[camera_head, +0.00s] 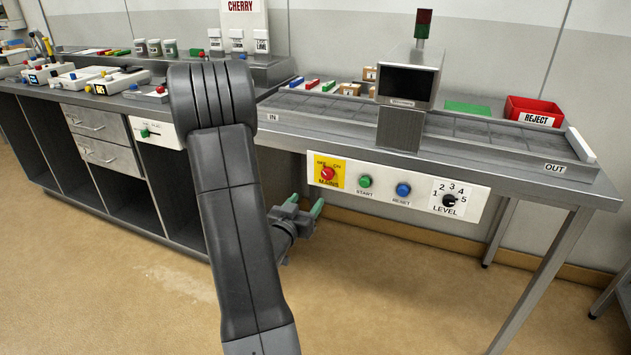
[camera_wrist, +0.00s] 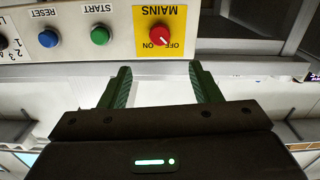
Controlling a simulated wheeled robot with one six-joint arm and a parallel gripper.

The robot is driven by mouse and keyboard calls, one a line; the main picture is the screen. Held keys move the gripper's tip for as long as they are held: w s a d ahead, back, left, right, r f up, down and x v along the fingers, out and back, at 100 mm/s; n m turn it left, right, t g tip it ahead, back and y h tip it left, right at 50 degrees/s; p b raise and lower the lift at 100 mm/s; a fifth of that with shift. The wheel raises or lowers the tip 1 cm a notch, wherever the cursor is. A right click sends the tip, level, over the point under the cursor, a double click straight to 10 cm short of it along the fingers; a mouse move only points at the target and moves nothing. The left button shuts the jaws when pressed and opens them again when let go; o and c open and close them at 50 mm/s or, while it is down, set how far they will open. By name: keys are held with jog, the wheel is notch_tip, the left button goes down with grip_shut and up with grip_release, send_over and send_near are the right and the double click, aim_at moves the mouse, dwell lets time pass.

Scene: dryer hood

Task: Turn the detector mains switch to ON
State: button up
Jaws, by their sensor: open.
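The detector mains switch (camera_head: 327,174) is a red knob on a yellow plate marked OFF, ON and MAINS, at the left end of the white control panel (camera_head: 390,186). In the wrist view the red knob (camera_wrist: 160,36) shows upside down at the top, with a small white mark near its lower right, by the OFF/ON lettering. My gripper (camera_head: 305,210) is below and left of the panel in the head view. In the wrist view my gripper (camera_wrist: 158,76) has its two green fingers spread apart, pointing towards the yellow plate. Nothing is between them.
A green START button (camera_head: 365,181), a blue RESET button (camera_head: 403,189) and a black LEVEL knob (camera_head: 449,201) sit right of the switch. The conveyor table (camera_head: 500,170) overhangs the panel. A drawer cabinet (camera_head: 100,135) stands left. Floor in front is clear.

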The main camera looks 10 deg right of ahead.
aim_at(326, 175)
jog(key=x, duration=1.3)
jog(key=shift+w+d, duration=0.2)
jog(key=shift+c, duration=0.5)
jog(key=c, duration=0.9)
